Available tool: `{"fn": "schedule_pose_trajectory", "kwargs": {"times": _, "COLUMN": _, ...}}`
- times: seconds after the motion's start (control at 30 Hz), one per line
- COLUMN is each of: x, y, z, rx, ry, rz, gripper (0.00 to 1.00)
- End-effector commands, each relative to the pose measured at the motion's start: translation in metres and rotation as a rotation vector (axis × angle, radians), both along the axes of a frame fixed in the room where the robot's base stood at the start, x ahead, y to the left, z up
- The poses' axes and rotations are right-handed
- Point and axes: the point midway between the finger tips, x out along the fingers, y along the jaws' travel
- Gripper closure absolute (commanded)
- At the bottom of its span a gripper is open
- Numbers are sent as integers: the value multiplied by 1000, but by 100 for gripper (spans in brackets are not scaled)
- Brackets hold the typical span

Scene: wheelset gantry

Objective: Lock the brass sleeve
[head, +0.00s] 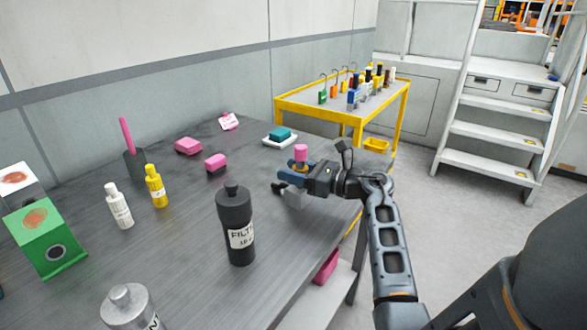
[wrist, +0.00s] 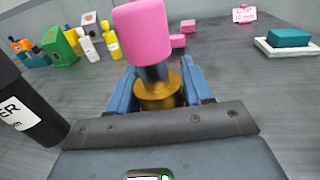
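The brass sleeve (wrist: 160,97) shows in the wrist view as a gold collar around the foot of a dark stem. A pink knob (wrist: 142,32) tops that stem; it also shows in the head view (head: 301,152). My gripper (head: 291,174) is at the right part of the dark bench, just below the knob. In the wrist view its blue fingers (wrist: 160,80) flank the brass sleeve closely on both sides, with no clear gap. The lower part of the sleeve is hidden behind my gripper's body. In the head view the sleeve is hidden by my gripper.
A black filter bottle (head: 236,225) stands on the bench (head: 185,245), left of my gripper. A teal block on a white tray (head: 280,141) and pink blocks (head: 188,146) lie farther back. White and yellow bottles and a green box (head: 42,240) stand left. A yellow trolley (head: 347,119) stands beyond.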

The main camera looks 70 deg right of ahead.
Motion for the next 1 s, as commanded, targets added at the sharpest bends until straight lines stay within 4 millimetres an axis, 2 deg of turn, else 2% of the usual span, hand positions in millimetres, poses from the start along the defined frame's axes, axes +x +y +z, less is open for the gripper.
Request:
{"fn": "schedule_pose_trajectory", "kwargs": {"times": 0.03, "x": 0, "y": 0, "z": 0, "rx": -1, "ry": -1, "rz": 0, "gripper": 45}}
{"fn": "schedule_pose_trajectory", "kwargs": {"times": 0.17, "x": 0, "y": 0, "z": 1, "rx": -1, "ry": -3, "rz": 0, "gripper": 33}}
{"fn": "schedule_pose_trajectory", "kwargs": {"times": 0.47, "x": -4, "y": 0, "z": 2, "rx": -2, "ry": -4, "rz": -2, "gripper": 33}}
{"fn": "schedule_pose_trajectory", "kwargs": {"times": 0.8, "x": -55, "y": 3, "z": 0, "rx": -3, "ry": -3, "rz": -3, "gripper": 33}}
{"fn": "schedule_pose_trajectory", "kwargs": {"times": 1.0, "x": -75, "y": 5, "z": 1, "rx": -2, "ry": -4, "rz": -1, "gripper": 33}}
